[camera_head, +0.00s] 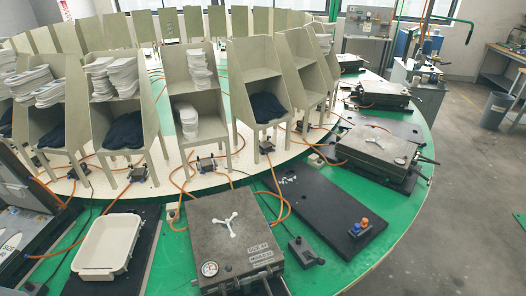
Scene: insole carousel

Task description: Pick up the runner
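A white three-armed piece (228,223), which looks like the runner, lies on top of the closed grey mould (228,246) at the front centre. A similar small white piece (375,143) lies on another grey mould (374,157) at the right. I cannot tell for certain which piece the name runner means. Neither of my grippers is in view.
A cream tray (106,246) sits at the front left. Shelved stands (195,94) holding white insoles and dark cloth line the turntable. Orange hoses cross the green surface.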

